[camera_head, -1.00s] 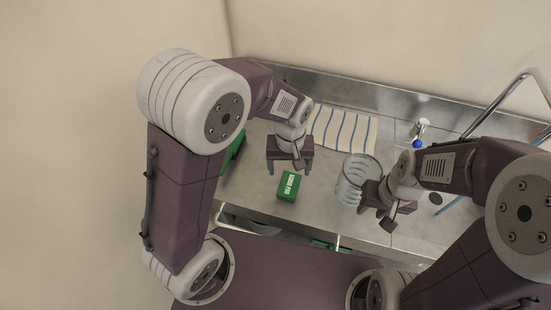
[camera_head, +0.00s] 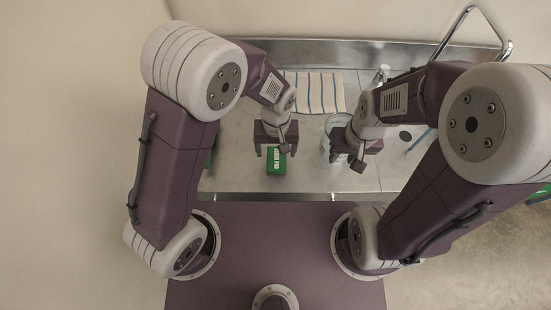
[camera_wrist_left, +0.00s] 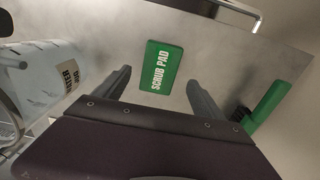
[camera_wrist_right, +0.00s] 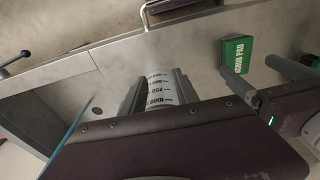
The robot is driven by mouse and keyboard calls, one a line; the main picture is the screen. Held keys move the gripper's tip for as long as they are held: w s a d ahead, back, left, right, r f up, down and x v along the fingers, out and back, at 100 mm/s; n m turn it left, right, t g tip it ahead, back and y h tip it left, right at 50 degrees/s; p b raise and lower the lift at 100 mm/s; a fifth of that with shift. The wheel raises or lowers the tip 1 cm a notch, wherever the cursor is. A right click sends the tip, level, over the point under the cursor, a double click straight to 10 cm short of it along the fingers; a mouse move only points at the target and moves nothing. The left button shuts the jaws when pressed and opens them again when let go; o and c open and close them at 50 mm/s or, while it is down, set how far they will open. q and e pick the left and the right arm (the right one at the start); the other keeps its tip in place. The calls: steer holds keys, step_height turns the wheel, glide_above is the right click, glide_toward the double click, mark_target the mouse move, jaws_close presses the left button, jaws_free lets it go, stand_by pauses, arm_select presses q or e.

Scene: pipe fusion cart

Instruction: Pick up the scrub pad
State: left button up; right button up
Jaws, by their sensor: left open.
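The scrub pad (camera_head: 276,163) is a small green block with a white label, lying flat on the grey worktop. My left gripper (camera_head: 275,152) is above it, open and empty. In the left wrist view the scrub pad (camera_wrist_left: 159,67) shows between and just beyond the open fingers, with a clear gap on both sides. It also shows in the right wrist view (camera_wrist_right: 237,53), next to my left gripper's fingers. My right gripper (camera_wrist_right: 157,85) is at a clear graduated container (camera_wrist_right: 160,92), whose scale shows between its fingers. I cannot tell whether they grip it.
A striped cloth (camera_head: 315,92) lies at the back of the worktop. A green-handled brush (camera_wrist_left: 266,103) lies beside the pad. The clear container (camera_wrist_left: 42,75) stands on the pad's other side. A metal rail (camera_head: 478,20) rises at the back right.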

mark_target(276, 158)
arm_select(q)
steer(key=shift+s+d+f, duration=0.1)
steer(key=shift+f, duration=0.25)
step_height(276, 158, down, 4)
steer(key=shift+s+f, duration=0.1)
steer(key=shift+f, duration=0.15)
steer(key=c, duration=1.5)
steer(key=shift+o, duration=0.2)
step_height(276, 158, up, 10)
steer(key=shift+r, duration=0.1)
